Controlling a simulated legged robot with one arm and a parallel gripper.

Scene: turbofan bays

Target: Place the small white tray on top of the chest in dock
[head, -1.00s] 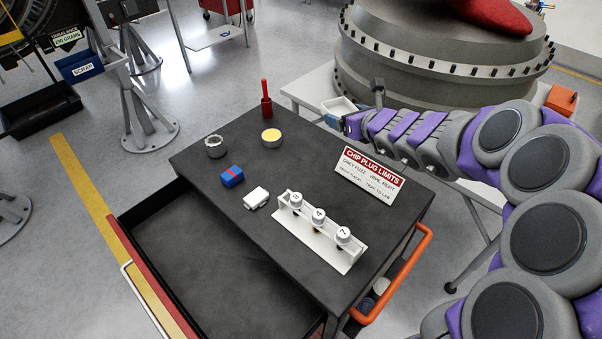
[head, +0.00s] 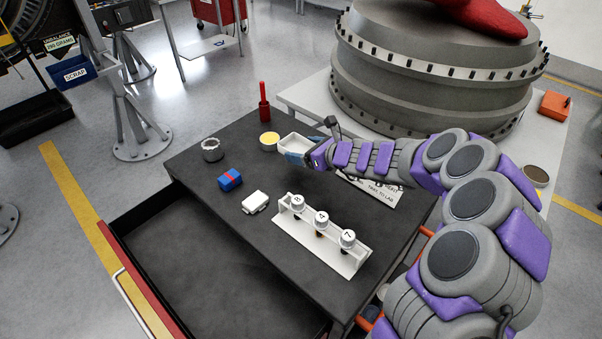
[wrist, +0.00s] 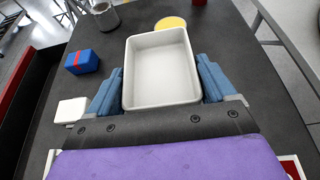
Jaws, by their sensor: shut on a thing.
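The small white tray (wrist: 160,72) is empty and upright between the blue fingers of my gripper (wrist: 157,88) in the wrist view. In the head view my gripper (head: 305,156) is shut on the tray (head: 298,146) over the far right part of the chest's dark top (head: 240,165). I cannot tell whether the tray touches the top. The chest has an open, empty drawer (head: 200,260) on its near left side.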

